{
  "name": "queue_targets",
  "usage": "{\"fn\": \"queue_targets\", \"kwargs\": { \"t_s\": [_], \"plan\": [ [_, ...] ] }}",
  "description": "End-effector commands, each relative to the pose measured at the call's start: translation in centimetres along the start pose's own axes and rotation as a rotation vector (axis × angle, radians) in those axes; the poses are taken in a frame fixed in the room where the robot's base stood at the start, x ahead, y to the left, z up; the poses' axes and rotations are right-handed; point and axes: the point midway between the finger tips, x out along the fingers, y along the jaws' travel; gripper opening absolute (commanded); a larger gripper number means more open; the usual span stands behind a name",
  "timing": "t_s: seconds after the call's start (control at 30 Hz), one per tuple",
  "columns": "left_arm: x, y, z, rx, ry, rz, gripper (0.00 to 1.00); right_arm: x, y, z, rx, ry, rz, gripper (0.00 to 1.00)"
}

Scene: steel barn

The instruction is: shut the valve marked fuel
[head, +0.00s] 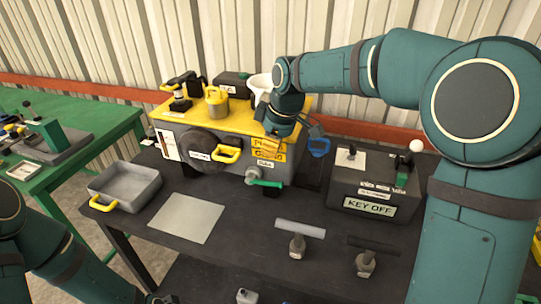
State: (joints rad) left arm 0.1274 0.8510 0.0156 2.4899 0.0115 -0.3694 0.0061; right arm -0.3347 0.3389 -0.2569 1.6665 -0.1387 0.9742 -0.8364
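A valve with a green lever (264,182) sticks out low on the front right of the yellow-topped machine (240,122). The lever lies roughly level, pointing right. A small white tag (265,163) just above it seems to read fuel, but the print is tiny. My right gripper (284,122) hangs over the machine's right end, above and apart from the green lever. Its fingers are partly hidden by the wrist and dark against the machine, so their opening is unclear. My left arm is at the lower left; only a dark bit of its gripper (160,298) may show at the bottom edge.
A yellow pull handle (227,154) and yellow signs (268,147) are on the machine's front. A blue handle (319,147) and a KEY OFF box (370,195) stand right. A grey tray (126,184), grey sheet (186,218) and two T-handled pieces (300,232) (370,252) lie in front.

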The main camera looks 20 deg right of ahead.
Motion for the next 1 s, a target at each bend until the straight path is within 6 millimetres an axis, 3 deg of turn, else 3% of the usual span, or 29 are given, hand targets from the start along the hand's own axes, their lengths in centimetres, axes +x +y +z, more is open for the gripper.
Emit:
{"fn": "queue_targets", "kwargs": {
  "t_s": [0.5, 0.7, 1.0],
  "plan": [
    [1.4, -0.5, 0.6, 0.004, -0.013, 0.001, 0.41, 9.9, 0.1, 0.4, 0.003, -0.003, -0.002, 0.0],
    [1.6, -0.6, 0.8, 0.005, -0.016, 0.002, 0.41, 12.0, 0.4, 1.2, 0.002, -0.002, -0.001, 0.0],
    [1.7, -0.6, 0.8, 0.005, -0.017, 0.002, 0.41, 12.6, 0.5, 1.4, 0.002, 0.0, 0.0, 0.0]
  ]
}}
